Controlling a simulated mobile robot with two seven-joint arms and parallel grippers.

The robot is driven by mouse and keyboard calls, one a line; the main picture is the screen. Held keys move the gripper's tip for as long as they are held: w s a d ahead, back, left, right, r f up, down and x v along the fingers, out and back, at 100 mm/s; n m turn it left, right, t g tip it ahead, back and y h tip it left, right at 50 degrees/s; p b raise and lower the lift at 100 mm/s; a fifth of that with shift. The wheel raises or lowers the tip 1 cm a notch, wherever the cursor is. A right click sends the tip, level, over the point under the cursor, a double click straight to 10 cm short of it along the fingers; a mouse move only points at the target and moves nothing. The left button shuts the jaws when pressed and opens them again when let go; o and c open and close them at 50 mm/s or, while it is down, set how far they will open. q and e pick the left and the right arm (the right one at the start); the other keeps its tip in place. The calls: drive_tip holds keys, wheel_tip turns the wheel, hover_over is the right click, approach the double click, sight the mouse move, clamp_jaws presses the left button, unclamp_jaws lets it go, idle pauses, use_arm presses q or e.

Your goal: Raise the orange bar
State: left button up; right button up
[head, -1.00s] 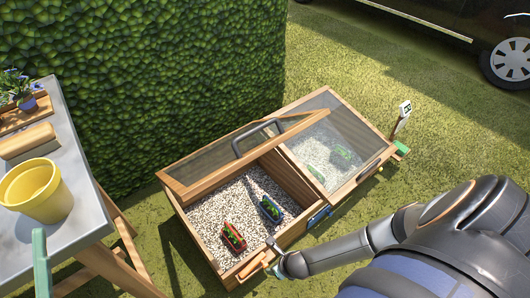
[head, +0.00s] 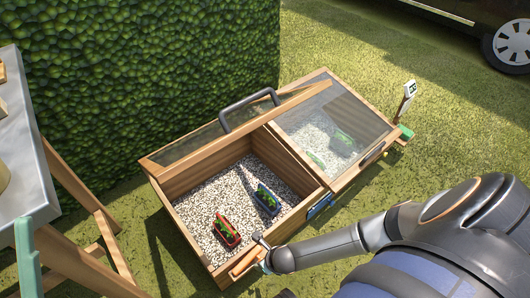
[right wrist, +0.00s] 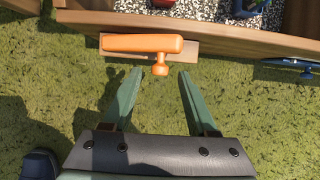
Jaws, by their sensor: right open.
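The orange bar (head: 247,263) is on the front wall of the wooden cold frame's left compartment, low in the head view. In the right wrist view the orange bar (right wrist: 135,43) lies crosswise, with a round knob on a short stem toward me. My right gripper (right wrist: 160,78) is open, its green fingers on either side of the knob, apparently apart from it. In the head view my right gripper (head: 264,245) is small and partly hidden beside the bar.
The left glazed lid (head: 198,142) with a dark handle stands tilted open over gravel with red (head: 226,230) and blue (head: 267,200) planters. The right lid (head: 325,125) looks closed. A blue bar (head: 320,206) is on its front. A table (head: 25,140) stands left.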

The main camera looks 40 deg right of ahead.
drive_tip(key=shift+b+x, duration=0.55)
drive_tip(key=shift+x, duration=0.3)
drive_tip(key=shift+r, duration=0.1)
clamp_jaws()
idle(0.9)
